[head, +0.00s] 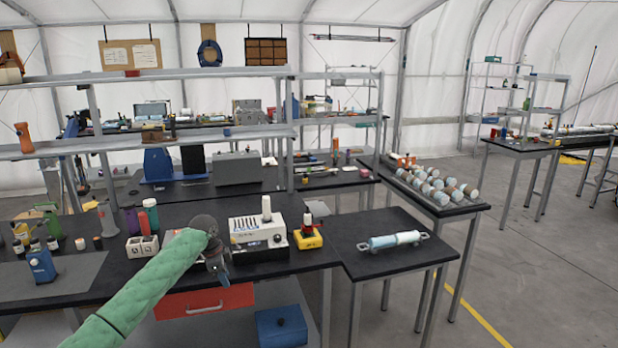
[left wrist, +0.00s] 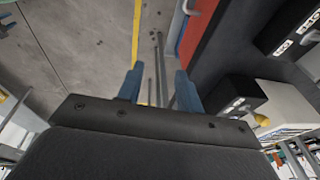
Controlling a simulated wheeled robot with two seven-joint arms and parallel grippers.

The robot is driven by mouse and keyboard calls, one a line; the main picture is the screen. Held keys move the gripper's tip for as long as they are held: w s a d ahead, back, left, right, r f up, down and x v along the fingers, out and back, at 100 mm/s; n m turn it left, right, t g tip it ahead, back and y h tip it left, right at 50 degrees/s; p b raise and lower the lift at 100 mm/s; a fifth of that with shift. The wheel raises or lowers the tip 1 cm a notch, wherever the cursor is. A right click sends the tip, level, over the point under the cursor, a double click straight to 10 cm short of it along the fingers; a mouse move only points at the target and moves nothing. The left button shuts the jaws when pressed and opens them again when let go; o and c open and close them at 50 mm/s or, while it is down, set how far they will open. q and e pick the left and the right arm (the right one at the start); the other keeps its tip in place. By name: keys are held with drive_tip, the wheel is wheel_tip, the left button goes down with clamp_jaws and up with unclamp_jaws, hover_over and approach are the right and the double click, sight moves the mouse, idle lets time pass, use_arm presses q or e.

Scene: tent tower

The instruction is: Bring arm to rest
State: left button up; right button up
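My left arm, in a green sleeve (head: 150,285), reaches in from the lower left of the head view. Its dark wrist and gripper (head: 218,268) are at the front edge of the black workbench (head: 80,290), in front of the white device. In the left wrist view the two blue fingers of the left gripper (left wrist: 158,88) stand apart with nothing between them, so it is open and empty. Beyond them are the grey floor, a yellow line and a table leg. My right arm and gripper are in neither view.
A white device (head: 258,236) and a yellow device (head: 307,238) stand right of my wrist. A red drawer (head: 205,302) is below the bench edge. A side table (head: 390,262) holds a light blue cylinder (head: 392,240).

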use_arm(q)
drive_tip(key=s+d+f+n, duration=0.25)
drive_tip(key=s+f, duration=0.55)
drive_tip(key=f, duration=0.5)
drive_tip(key=s+d+f+n, duration=0.25)
drive_tip(key=s+f, duration=0.55)
drive_tip(key=f, duration=0.5)
drive_tip(key=s+d+f+n, duration=0.1)
drive_tip(key=s+d+f, duration=0.2)
drive_tip(key=s+f, duration=0.7)
drive_tip(key=s+f+n, duration=0.2)
drive_tip(key=s+f, duration=0.5)
drive_tip(key=s, duration=0.6)
drive_tip(key=s+f+n+y, duration=0.1)
drive_tip(key=s+f+n, duration=0.1)
drive_tip(key=s+f, duration=0.6)
drive_tip(key=s+f+n, duration=0.2)
drive_tip(key=s+f, duration=0.6)
drive_tip(key=s, duration=0.9)
drive_tip(key=shift+s+d+n, duration=0.3)
drive_tip(key=shift+n, duration=0.1)
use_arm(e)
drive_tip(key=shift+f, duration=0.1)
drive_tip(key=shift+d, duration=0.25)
use_arm(q)
drive_tip(key=shift+w, duration=0.1)
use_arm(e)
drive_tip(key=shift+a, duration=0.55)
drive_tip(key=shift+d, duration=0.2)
